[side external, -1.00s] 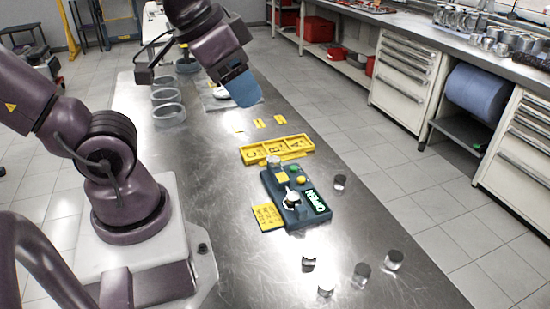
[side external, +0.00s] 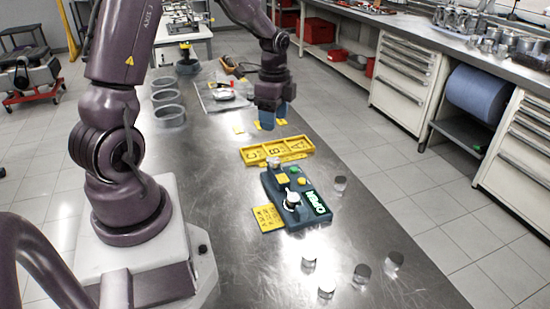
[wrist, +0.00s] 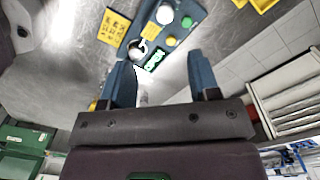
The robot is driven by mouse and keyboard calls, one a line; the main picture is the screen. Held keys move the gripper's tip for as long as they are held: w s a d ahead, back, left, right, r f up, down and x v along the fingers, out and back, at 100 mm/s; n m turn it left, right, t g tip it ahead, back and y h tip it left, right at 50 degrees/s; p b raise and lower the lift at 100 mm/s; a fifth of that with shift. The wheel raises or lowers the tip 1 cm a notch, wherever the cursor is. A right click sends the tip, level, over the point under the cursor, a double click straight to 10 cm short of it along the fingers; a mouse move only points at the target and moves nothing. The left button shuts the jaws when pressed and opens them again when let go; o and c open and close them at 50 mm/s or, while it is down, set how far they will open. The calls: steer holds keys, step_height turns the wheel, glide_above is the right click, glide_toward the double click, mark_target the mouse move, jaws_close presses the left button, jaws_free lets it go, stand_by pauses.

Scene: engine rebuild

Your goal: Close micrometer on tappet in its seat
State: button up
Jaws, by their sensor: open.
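The micrometer station is a teal-blue box (side external: 311,214) on the steel bench, with a lit display reading OPEN (side external: 317,202) and green and yellow buttons. A pale, round-topped part (side external: 291,199) with a dark piece beside it stands at its near end. A metal cylinder (side external: 274,163) stands at its far end. I cannot tell which of these is the seated tappet. The wrist view also shows the box (wrist: 183,32). My gripper (side external: 274,125) is open and empty, pointing down beyond the yellow tray, apart from the station. Its blue fingers (wrist: 161,68) show spread in the wrist view.
A yellow tray marked A, B and C (side external: 277,151) lies between my gripper and the station. A yellow label plate (side external: 268,217) lies left of the station. Loose metal cylinders stand near and right of it, including one (side external: 340,183).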

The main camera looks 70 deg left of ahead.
mark_target(275, 160)
steer(key=f+m, duration=0.1)
steer(key=f, duration=0.5)
steer(key=f+m, duration=0.1)
steer(key=f, duration=0.5)
steer(key=shift+w+a+f, duration=0.15)
steer(key=shift+w+f, duration=0.05)
steer(key=shift+f, duration=0.1)
steer(key=c, duration=0.9)
